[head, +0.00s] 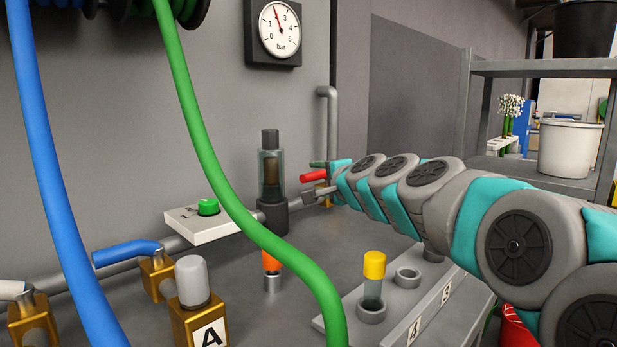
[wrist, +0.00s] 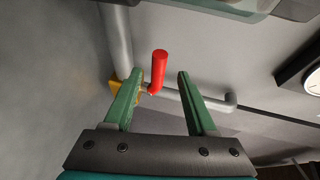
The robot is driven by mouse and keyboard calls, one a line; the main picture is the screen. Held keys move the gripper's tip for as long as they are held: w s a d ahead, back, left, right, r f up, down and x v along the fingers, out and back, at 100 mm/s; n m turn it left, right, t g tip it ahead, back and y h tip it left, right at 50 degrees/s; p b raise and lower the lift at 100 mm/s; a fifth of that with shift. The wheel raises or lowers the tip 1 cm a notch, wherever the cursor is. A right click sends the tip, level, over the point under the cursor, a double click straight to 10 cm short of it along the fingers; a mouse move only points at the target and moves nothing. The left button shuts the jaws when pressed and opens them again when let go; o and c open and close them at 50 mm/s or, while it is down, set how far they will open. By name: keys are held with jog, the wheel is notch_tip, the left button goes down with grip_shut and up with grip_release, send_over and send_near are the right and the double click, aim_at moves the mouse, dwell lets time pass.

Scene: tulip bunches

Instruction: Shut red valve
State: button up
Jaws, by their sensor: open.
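The red valve has a red lever handle (head: 314,176) on a small brass body (head: 325,201), low on a grey pipe by the back wall. In the wrist view the red handle (wrist: 159,67) stands between my two green fingers, nearer the left one. A clear gap shows to the right finger. Part of the brass body (wrist: 112,88) shows behind the left finger. My gripper (wrist: 160,77) is open and empty. In the head view my arm comes from the right, and its fingers are at the handle. Whether a finger touches it I cannot tell.
A blue-handled valve (head: 127,252) sits to the left on the same bench. A dark cylinder with a glass body (head: 271,175) stands just left of the red handle. A green hose (head: 190,110) hangs in front. A rack (head: 350,315) holds a yellow-capped vial (head: 374,272).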

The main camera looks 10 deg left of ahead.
aim_at(312, 178)
jog(key=shift+p+x, duration=0.35)
jog(key=shift+x, duration=2.4)
jog(key=shift+f, duration=0.1)
jog(key=shift+c, duration=0.2)
grip_shut()
jog(key=shift+s, duration=0.1)
